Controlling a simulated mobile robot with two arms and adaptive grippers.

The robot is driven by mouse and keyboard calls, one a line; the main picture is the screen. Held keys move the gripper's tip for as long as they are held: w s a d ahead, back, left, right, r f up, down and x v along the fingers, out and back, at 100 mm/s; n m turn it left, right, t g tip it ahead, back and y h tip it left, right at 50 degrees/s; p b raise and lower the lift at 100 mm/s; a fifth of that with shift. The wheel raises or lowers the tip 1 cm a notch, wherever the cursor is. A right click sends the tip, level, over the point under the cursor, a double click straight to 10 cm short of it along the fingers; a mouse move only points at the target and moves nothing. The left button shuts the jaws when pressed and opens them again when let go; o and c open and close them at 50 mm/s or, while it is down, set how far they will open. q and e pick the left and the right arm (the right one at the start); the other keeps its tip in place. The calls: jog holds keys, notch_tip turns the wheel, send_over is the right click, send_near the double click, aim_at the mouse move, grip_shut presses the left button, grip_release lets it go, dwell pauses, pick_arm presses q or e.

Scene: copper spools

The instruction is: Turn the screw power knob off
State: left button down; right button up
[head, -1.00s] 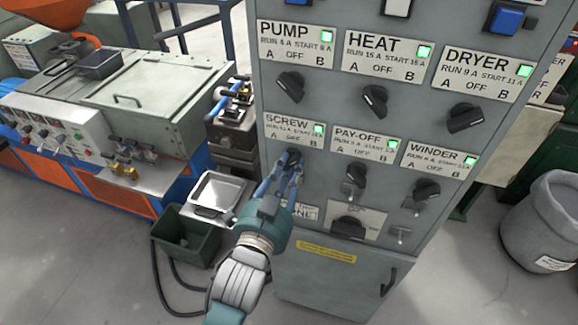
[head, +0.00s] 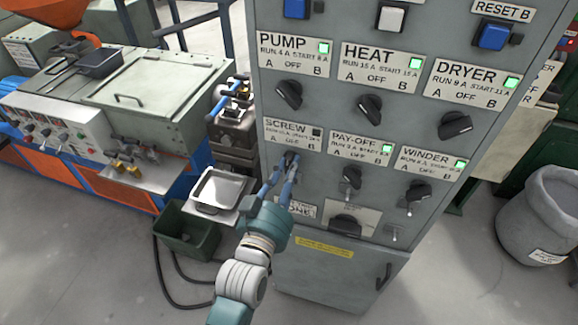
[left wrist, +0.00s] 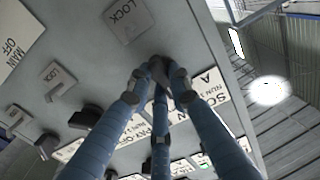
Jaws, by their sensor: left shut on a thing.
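The screw power knob (head: 290,157) is a small dark knob below the SCREW label (head: 293,133) on the grey cabinet. The small lamp (head: 317,132) on that label is dark. My left gripper (head: 286,163) is shut on the knob, and its blue fingers hide most of it. In the left wrist view the fingers (left wrist: 160,75) close together around the dark knob (left wrist: 158,66) against the panel. The knob's exact angle is hard to tell. My right gripper is not in view.
Lit green lamps show on the PUMP (head: 290,55), HEAT (head: 381,68), DRYER (head: 469,86), PAY-OFF (head: 361,148) and WINDER (head: 432,163) labels. The pay-off knob (head: 351,178) is close on the right. A metal tray (head: 233,190) and a green bin (head: 180,238) stand left of the cabinet.

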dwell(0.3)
pick_arm(q)
jog(key=c, duration=1.6)
grip_release()
jog(key=shift+o, duration=0.2)
jog(key=shift+s, duration=0.1)
jog(key=v, duration=1.2)
